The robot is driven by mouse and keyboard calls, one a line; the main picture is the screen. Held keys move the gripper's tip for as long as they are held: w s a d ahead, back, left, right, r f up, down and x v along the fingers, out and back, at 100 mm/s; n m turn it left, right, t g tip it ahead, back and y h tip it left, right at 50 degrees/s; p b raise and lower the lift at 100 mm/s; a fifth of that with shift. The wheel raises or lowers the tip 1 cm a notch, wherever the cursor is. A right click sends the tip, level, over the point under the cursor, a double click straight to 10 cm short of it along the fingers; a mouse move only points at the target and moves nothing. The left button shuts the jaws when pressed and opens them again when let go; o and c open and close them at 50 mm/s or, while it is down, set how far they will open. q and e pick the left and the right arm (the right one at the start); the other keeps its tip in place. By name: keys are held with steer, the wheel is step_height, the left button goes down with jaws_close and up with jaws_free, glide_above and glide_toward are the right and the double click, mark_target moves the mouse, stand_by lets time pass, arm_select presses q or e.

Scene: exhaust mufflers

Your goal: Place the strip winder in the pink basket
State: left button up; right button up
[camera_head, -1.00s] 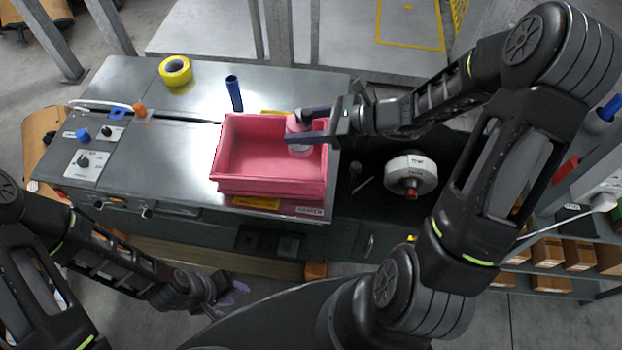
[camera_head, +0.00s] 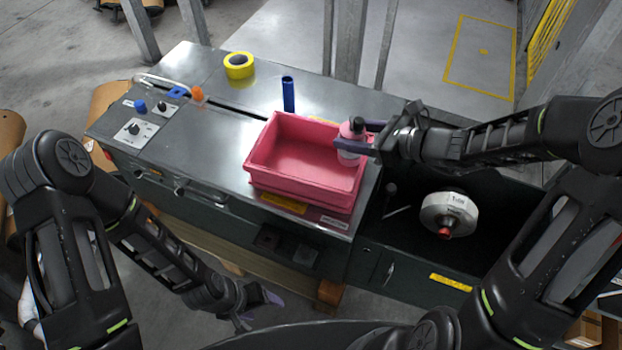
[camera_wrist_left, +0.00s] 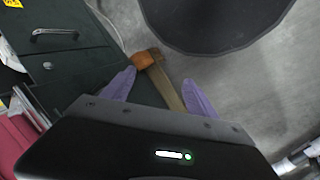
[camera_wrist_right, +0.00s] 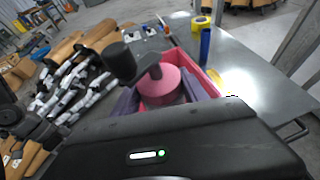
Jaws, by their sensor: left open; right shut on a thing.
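The pink basket (camera_head: 305,190) stands on the steel machine top, its floor bare where I see it. My right gripper (camera_head: 352,142) is shut on a pink and pale round thing with a black crank-like top, which I take for the strip winder (camera_head: 348,155). It is at the basket's back right corner; I cannot tell whether it touches the basket. The right wrist view shows the winder's pink round face (camera_wrist_right: 160,88) between the fingers, with part of the basket (camera_wrist_right: 195,68) behind. My left gripper (camera_head: 262,305) is open and empty, low in front of the machine.
A blue tube (camera_head: 288,94) stands behind the basket. A yellow tape roll (camera_head: 239,65) lies further back left. A white reel with a red hub (camera_head: 447,213) sits in the dark bay at right. Knobs (camera_head: 134,129) are at left. The steel top left of the basket is clear.

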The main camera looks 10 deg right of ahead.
arm_select(q)
steer(key=shift+o, duration=0.8)
steer(key=f+b, duration=0.4)
steer(key=f, duration=0.1)
steer(key=shift+w+d+f, duration=0.1)
steer(key=shift+w+f, duration=0.1)
steer(key=shift+f, duration=0.1)
steer(key=shift+r, duration=0.15)
arm_select(e)
steer(key=w+a+f+m+t+h, duration=0.1)
steer(key=w+a, duration=0.1)
steer(key=w, duration=0.3)
steer(key=shift+a+f+m, duration=0.15)
steer(key=shift+a+m, duration=0.15)
steer(key=shift+a, duration=0.1)
steer(key=shift+w, duration=0.1)
arm_select(q)
steer(key=shift+f, duration=0.35)
arm_select(e)
step_height(320, 180, down, 6)
steer(key=shift+f, duration=0.15)
steer(key=shift+f, duration=0.1)
